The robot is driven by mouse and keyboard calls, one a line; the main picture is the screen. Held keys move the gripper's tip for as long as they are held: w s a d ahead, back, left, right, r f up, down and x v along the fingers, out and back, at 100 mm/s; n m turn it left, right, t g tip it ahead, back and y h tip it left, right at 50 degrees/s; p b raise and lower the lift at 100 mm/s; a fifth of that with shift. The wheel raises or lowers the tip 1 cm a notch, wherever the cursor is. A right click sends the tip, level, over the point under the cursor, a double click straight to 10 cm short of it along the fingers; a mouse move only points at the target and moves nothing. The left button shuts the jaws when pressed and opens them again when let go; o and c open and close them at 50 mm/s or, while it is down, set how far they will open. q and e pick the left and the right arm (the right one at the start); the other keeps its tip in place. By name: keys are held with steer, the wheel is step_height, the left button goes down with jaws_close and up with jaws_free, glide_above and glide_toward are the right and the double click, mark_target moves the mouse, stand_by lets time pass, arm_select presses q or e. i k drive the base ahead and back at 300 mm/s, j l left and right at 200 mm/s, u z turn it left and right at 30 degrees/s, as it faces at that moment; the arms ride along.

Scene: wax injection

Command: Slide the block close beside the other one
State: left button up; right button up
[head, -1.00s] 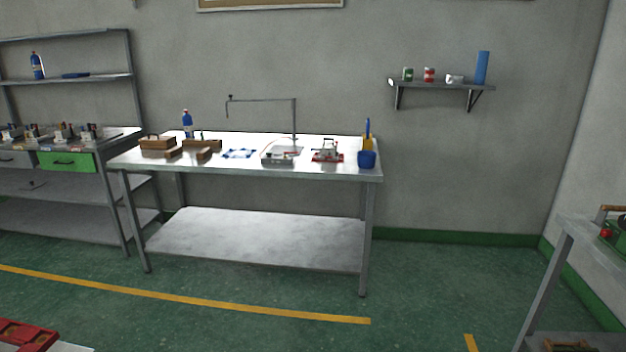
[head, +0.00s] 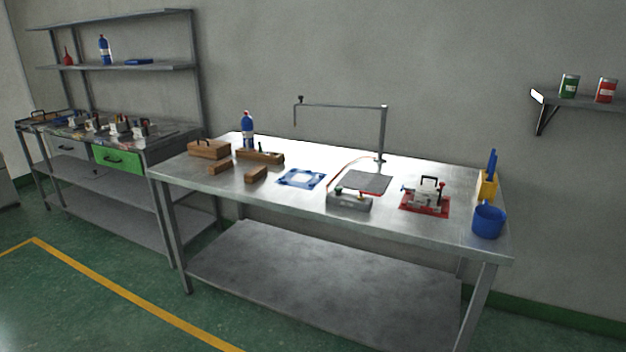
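Two small brown wooden blocks lie on the metal workbench in the head view. The left block (head: 220,167) lies just in front of a larger brown wooden box. The right block (head: 256,174) lies a little to its right and nearer the front edge. A gap of bare bench top shows between the two blocks. Neither of my grippers is in view.
The workbench (head: 400,243) also holds a wooden box (head: 209,150), a wooden tray (head: 260,156), a blue bottle (head: 248,130), a blue-white mat (head: 301,179), a grey device (head: 349,200), a red fixture (head: 425,203) and a blue cup (head: 488,221). Green floor lies in front.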

mark_target(224, 164)
steer(key=i+l+u, duration=0.1)
steer(key=i+u, duration=0.3)
steer(key=i+l+u, duration=0.2)
steer(key=i+u, duration=0.15)
steer(key=i, duration=0.15)
steer(key=z, duration=0.5)
steer(key=i+j+z, duration=0.35)
steer(key=j, duration=0.25)
steer(key=i+j+z, duration=0.15)
steer(key=j, duration=0.2)
steer(key=i+j+z, duration=0.15)
steer(key=j, duration=0.2)
steer(key=i+j+z, duration=0.2)
steer(key=j, duration=0.15)
steer(key=k, duration=0.1)
